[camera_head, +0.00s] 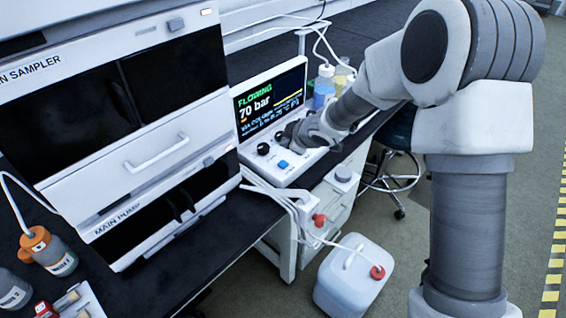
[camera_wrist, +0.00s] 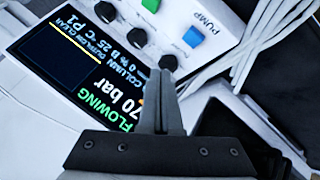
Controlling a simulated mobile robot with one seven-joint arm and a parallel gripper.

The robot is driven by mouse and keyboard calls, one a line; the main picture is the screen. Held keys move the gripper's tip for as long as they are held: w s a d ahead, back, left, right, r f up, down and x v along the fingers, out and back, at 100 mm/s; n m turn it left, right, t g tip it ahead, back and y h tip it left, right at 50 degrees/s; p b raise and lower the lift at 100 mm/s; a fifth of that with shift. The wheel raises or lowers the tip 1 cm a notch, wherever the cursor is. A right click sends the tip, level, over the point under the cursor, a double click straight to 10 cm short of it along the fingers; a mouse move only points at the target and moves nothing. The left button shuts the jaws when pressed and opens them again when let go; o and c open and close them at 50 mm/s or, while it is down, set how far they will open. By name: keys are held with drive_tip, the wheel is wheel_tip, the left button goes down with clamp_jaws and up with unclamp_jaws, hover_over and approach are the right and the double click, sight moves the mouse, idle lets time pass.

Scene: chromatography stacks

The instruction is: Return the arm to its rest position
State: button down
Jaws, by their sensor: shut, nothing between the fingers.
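My arm reaches from the right across to the pump controller (camera_head: 270,115), a white box with a tilted screen and a front panel. Its screen reads "FLOWING" and "70 bar" in the head view. My gripper (camera_head: 296,135) is over the panel, close to its knobs and blue button (camera_head: 283,164). In the wrist view the gripper's fingers (camera_wrist: 161,85) are together and empty, with their tips near a black knob (camera_wrist: 168,62). Whether they touch it I cannot tell. That view also shows a green button (camera_wrist: 151,5), the blue button (camera_wrist: 193,37) and the label "PUMP".
A white stack marked "MAIN PUMP" (camera_head: 130,215) stands left of the controller. Bottles with blue (camera_head: 323,90) and yellow liquid stand behind my forearm. White tubes (camera_head: 285,200) hang over the bench edge to a white jerrycan (camera_head: 350,285) on the floor. A stool (camera_head: 385,185) stands behind.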

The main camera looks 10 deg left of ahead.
drive_tip(key=s+d+r+m+t+h+p, duration=0.1)
drive_tip(key=s+d+r+m+h+p, duration=0.2)
drive_tip(key=d+r, duration=0.7)
drive_tip(key=s+d+r+m+t+h+p, duration=0.1)
drive_tip(key=s+d+r+m+h, duration=0.2)
drive_tip(key=s+d+r+m, duration=0.5)
drive_tip(key=s+d+r+m+g+p, duration=0.1)
drive_tip(key=s+d+r+m, duration=0.2)
drive_tip(key=s, duration=0.7)
drive_tip(key=s+d+r+m+g+p, duration=0.2)
drive_tip(key=s+d+r, duration=0.3)
drive_tip(key=s, duration=0.6)
drive_tip(key=shift+s+d+m, duration=0.15)
drive_tip(key=shift+d+m, duration=0.25)
drive_tip(key=shift+m, duration=0.2)
drive_tip(key=shift+r, duration=0.1)
idle(3.4)
